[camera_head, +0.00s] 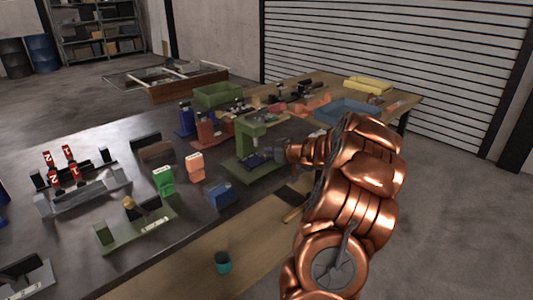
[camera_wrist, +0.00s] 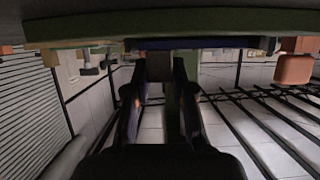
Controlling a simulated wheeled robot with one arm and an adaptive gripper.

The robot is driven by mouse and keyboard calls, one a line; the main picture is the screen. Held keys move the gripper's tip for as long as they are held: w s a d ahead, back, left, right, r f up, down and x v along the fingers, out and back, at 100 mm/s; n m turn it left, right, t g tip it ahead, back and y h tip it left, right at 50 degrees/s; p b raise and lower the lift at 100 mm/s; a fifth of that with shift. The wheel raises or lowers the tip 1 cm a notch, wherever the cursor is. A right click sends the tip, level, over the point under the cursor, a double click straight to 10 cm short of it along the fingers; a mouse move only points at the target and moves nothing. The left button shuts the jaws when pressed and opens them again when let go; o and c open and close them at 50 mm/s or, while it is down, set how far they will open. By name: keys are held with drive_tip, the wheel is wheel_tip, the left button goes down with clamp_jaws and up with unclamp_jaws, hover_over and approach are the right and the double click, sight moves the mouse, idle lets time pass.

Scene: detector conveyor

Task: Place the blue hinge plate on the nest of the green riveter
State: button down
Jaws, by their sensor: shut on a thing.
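The green riveter (camera_head: 248,131) stands on the dark table near the middle of the head view, with its flat green base at the front. The blue hinge plate (camera_head: 257,161) shows as a small dark blue piece low over that base, below the riveter's head. My gripper (camera_head: 279,153) reaches in from the right and is shut on the plate's near edge. In the wrist view the plate is a thin dark blue strip (camera_wrist: 205,44) across the tips of my gripper (camera_wrist: 159,62), below a broad green band. I cannot tell whether the plate touches the nest, which is hidden.
A red riveter (camera_head: 205,130) and a blue riveter (camera_head: 186,120) stand left of the green one. A blue block (camera_head: 219,194), an orange block (camera_head: 195,167) and a green block (camera_head: 163,181) sit in front. A blue tray (camera_head: 345,113) lies behind my arm.

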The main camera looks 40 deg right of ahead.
drive_tip(key=shift+f, duration=0.2)
drive_tip(key=c, duration=1)
unclamp_jaws()
drive_tip(key=shift+r, duration=0.2)
drive_tip(key=shift+r, duration=0.15)
drive_tip(key=b+v, duration=0.1)
drive_tip(key=v, duration=1.1)
drive_tip(key=shift+a, duration=0.1)
